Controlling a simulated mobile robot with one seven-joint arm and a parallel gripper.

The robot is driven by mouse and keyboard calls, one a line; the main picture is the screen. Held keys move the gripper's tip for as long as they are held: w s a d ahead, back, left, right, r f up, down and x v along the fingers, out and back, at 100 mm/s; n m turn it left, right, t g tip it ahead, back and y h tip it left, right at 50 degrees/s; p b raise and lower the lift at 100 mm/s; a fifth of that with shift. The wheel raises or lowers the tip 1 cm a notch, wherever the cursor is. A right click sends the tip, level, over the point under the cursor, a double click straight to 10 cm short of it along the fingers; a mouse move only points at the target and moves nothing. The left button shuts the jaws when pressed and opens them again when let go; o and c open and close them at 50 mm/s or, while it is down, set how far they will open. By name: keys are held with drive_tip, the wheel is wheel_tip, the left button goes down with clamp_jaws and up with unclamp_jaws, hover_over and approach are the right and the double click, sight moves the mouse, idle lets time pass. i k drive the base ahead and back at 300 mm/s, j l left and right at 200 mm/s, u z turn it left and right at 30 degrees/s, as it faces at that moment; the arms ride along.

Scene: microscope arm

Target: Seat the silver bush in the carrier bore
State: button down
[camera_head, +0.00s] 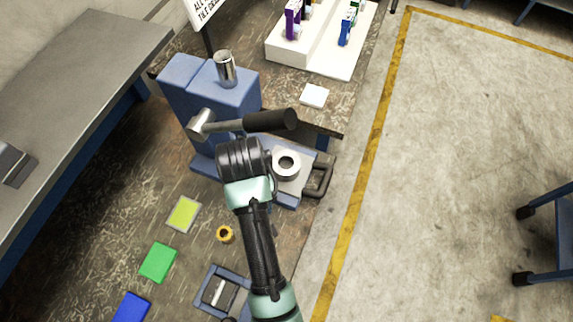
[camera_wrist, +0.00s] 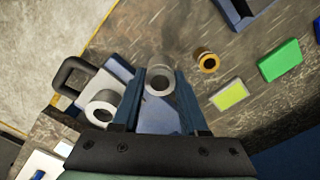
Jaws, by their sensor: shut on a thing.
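My gripper (camera_wrist: 160,84) is shut on the silver bush (camera_wrist: 158,71), a short metal sleeve with an open hole, held between the blue fingertips in the wrist view. In the head view my dark wrist hides the fingertips and the bush. A pale ring-shaped carrier (camera_head: 286,177) with a round bore stands on a blue plate with a dark handle, just right of my wrist. It also shows in the wrist view (camera_wrist: 95,115), left of my fingers. The bush is beside the carrier and apart from it.
A blue press (camera_head: 232,90) with a silver column and black-handled lever (camera_head: 270,121) stands behind my wrist. A gold bush (camera_head: 225,234), a yellow pad (camera_head: 183,214), a green block (camera_head: 158,262) and a blue-grey frame (camera_head: 207,292) lie on the bench nearby.

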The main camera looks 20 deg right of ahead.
sight(292, 181)
drive_tip(key=l+u, duration=0.25)
drive_tip(key=l, duration=0.7)
drive_tip(key=i+l+u, duration=0.1)
drive_tip(key=i+l, duration=0.15)
drive_tip(key=i+l+u, duration=0.15)
drive_tip(key=l, duration=0.2)
drive_tip(key=i+l+u, duration=0.1)
drive_tip(key=i+l, duration=0.15)
drive_tip(key=i+l+u, duration=0.15)
drive_tip(key=l, duration=0.3)
